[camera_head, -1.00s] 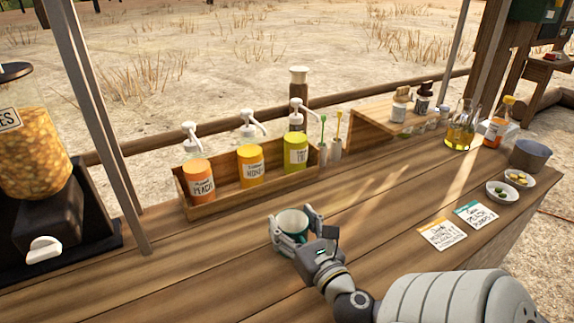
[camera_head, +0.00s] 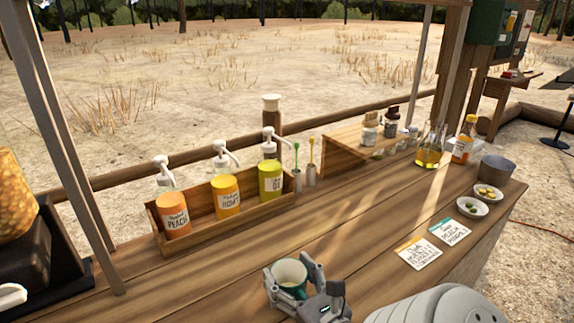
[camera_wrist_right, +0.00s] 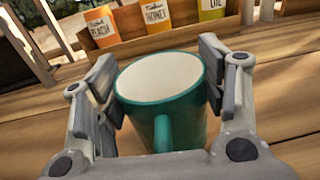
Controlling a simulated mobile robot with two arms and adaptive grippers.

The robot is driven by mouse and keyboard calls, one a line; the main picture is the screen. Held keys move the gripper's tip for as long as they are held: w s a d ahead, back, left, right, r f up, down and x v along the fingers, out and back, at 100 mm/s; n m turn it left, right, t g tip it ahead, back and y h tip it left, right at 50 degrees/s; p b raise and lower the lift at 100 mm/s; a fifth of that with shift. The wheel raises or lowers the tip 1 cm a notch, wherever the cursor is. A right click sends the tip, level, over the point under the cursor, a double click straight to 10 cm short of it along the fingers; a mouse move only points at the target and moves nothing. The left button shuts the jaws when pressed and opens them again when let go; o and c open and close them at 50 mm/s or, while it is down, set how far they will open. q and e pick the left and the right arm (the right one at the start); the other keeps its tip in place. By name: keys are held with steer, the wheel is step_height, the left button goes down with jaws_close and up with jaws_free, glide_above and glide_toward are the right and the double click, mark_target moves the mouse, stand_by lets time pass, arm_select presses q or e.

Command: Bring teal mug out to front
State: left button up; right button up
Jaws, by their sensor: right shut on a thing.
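The teal mug (camera_head: 291,276) has a cream inside and is upright near the counter's front edge in the head view. My right gripper (camera_head: 292,284) is shut on it, one finger on each side. In the right wrist view the mug (camera_wrist_right: 163,100) sits between the two fingers of the right gripper (camera_wrist_right: 160,95), its handle facing my palm. Whether its base touches the counter is hidden. My left gripper is not in view.
A wooden rack (camera_head: 232,220) with several pump bottles stands behind the mug. Two note cards (camera_head: 433,240) and small bowls (camera_head: 472,207) lie to the right. A post (camera_head: 70,160) rises at the left. The counter (camera_head: 340,225) between is clear.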

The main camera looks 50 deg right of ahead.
steer(key=o, duration=1.2)
